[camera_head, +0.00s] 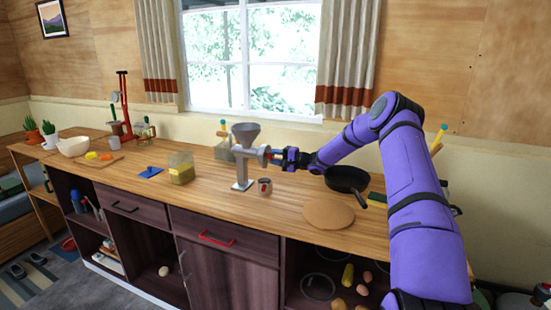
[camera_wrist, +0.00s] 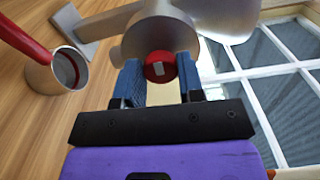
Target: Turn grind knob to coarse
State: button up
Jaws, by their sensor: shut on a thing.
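The metal grinder (camera_head: 243,167) stands upright on the wooden counter, with a wide grey hopper (camera_head: 246,133) on top. In the wrist view its grey body (camera_wrist: 157,34) fills the top middle. A round red grind knob (camera_wrist: 159,58) with a pale rectangular mark on its face sits at the end of that body. My gripper (camera_head: 276,156) reaches in from the right at the grinder's side. Its two blue fingers (camera_wrist: 160,75) are shut on the red knob, one on each side. The knob is largely hidden by my gripper in the head view.
A small metal cup (camera_head: 264,187) stands just before the grinder; in the wrist view a red handle reaches across it. A black pan (camera_head: 347,179) and a round board (camera_head: 329,214) lie to the right. A yellow-filled container (camera_head: 181,168) stands left.

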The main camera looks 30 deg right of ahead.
jog(key=shift+f+n, duration=0.1)
jog(key=shift+n, duration=0.4)
jog(key=o, duration=0.9)
jog(key=shift+s+d, duration=0.1)
jog(key=shift+s, duration=0.05)
jog(key=v, duration=1)
jog(key=shift+s, duration=0.2)
jog(key=shift+d, duration=0.2)
